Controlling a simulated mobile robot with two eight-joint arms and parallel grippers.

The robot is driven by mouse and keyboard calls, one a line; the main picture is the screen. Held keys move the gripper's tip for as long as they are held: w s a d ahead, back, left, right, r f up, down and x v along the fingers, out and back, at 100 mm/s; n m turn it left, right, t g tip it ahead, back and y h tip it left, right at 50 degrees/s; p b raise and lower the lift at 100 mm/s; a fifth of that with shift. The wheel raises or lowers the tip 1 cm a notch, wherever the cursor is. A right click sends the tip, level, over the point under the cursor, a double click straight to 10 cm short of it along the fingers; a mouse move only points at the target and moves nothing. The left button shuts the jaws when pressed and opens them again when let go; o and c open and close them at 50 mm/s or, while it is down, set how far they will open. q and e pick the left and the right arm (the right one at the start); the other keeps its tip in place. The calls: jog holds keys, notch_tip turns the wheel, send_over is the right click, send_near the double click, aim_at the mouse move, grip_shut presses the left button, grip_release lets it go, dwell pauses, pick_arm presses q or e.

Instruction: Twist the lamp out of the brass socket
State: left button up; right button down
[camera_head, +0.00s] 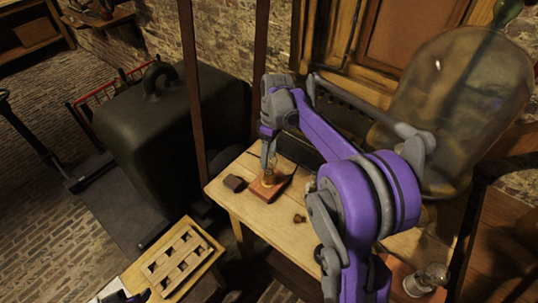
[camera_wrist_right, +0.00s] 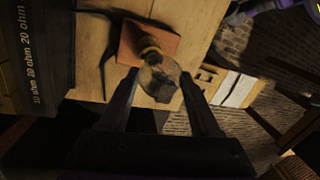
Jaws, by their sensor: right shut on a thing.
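The lamp (camera_wrist_right: 158,80) is a clear glass bulb with a darkened lower part in the wrist view. My right gripper (camera_wrist_right: 159,76) is shut on it, one finger on each side of the glass. The brass socket (camera_wrist_right: 149,44) is fixed to a reddish-brown wooden base and lies in line with the lamp; I cannot tell how deep the lamp sits. In the head view my right gripper (camera_head: 268,158) points down over the wooden base (camera_head: 271,192) on the table, and its fingers partly hide the lamp. Only a small purple and dark part of my left arm shows at the bottom left edge.
A dark block (camera_head: 234,184) and a small brass-coloured piece (camera_head: 299,218) lie on the wooden table (camera_head: 265,220). A slotted wooden rack (camera_head: 182,259) stands at the lower left. A big glass jar (camera_head: 465,85) stands at the right. Bare tabletop lies in front of the base.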

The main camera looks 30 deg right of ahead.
pick_arm(q)
jog(key=shift+r, duration=0.15)
pick_arm(e)
jog(key=shift+r, duration=0.2)
pick_arm(q)
jog(key=shift+w+r+p, duration=0.3)
jog(key=shift+r+p, duration=0.2)
jog(key=shift+r, duration=0.05)
pick_arm(e)
jog(key=shift+v, duration=0.9)
pick_arm(q)
jog(key=shift+r, duration=0.15)
pick_arm(e)
jog(key=shift+s+a+r, duration=0.1)
jog(key=shift+a+r, duration=0.05)
jog(key=shift+r, duration=0.1)
